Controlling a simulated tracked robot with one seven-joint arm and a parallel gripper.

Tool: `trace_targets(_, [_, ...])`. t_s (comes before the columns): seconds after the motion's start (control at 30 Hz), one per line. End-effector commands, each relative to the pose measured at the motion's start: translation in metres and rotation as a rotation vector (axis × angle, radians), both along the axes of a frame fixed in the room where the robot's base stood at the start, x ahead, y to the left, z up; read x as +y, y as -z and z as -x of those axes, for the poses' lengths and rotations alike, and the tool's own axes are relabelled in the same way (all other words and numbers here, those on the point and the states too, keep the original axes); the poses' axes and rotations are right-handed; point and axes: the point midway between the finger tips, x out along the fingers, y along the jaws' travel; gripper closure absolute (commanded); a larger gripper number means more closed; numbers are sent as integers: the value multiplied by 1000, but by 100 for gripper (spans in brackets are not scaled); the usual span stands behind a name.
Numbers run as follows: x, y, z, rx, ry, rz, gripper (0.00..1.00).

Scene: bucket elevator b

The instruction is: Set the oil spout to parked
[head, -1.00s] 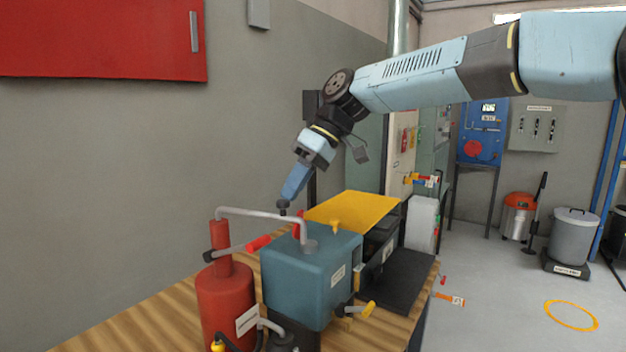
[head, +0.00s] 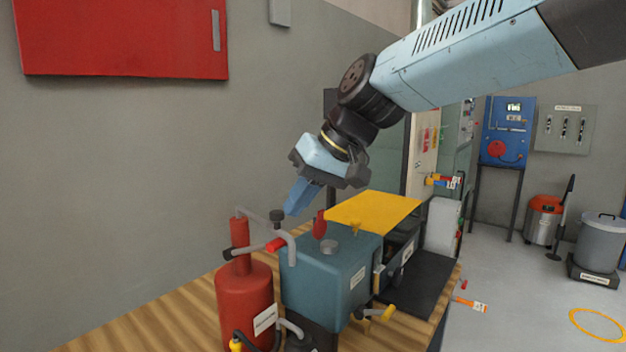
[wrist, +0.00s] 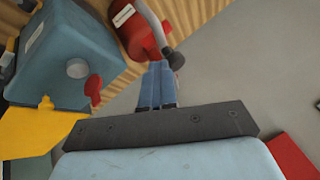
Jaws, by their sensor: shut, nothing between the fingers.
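The oil spout (head: 262,223) is a grey bent pipe on top of the red oil pump (head: 243,300). Its down-turned end hangs by the near left edge of the teal box (head: 335,280), left of the round filler port (head: 328,246). A black knob (head: 277,215) stands on the spout. My gripper (head: 291,211) is shut and empty, its tips right beside the knob. In the wrist view the fingertips (wrist: 156,66) lie just left of the knob (wrist: 176,61), with the pipe (wrist: 152,22) running up from it. I cannot tell whether they touch.
A red knob (head: 320,225) and a yellow plate (head: 375,209) are close by on the right. The grey wall is behind, with a red cabinet (head: 120,40) above. The wooden bench (head: 150,320) is bare at left.

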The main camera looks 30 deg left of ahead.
Motion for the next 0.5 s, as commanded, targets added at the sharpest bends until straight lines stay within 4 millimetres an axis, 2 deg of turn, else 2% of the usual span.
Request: trace_targets(0.5, [-1,0,0,3,36,0,100])
